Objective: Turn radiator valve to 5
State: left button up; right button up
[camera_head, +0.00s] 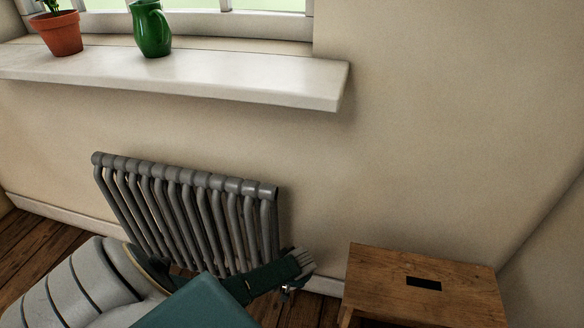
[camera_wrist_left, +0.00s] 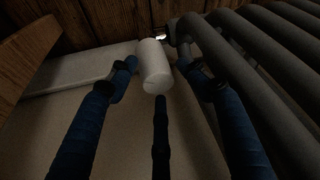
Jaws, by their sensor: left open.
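The radiator valve (camera_head: 302,262) is a pale ribbed knob at the lower right end of the grey radiator (camera_head: 190,205). In the left wrist view the valve (camera_wrist_left: 154,62) is a white cylinder with its end towards the camera. My left gripper (camera_head: 284,272) is at the valve, its dark fingers partly covering it in the head view. In the left wrist view the left gripper (camera_wrist_left: 163,73) is open, with one finger on each side of the valve. I cannot tell whether the fingers touch it. No number on the valve is legible. My right gripper is in neither view.
A wooden stool (camera_head: 440,280) with a slot in its top stands right of the valve. The white windowsill (camera_head: 200,78) juts out above the radiator, holding a green jug (camera_head: 151,30) and a potted plant (camera_head: 58,35). Bare wall lies right of the radiator.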

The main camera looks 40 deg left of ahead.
pick_arm(q)
jog(key=v, duration=0.6)
jog(key=shift+s+r, duration=0.2)
jog(key=shift+r, duration=0.15)
jog(key=shift+d, duration=0.2)
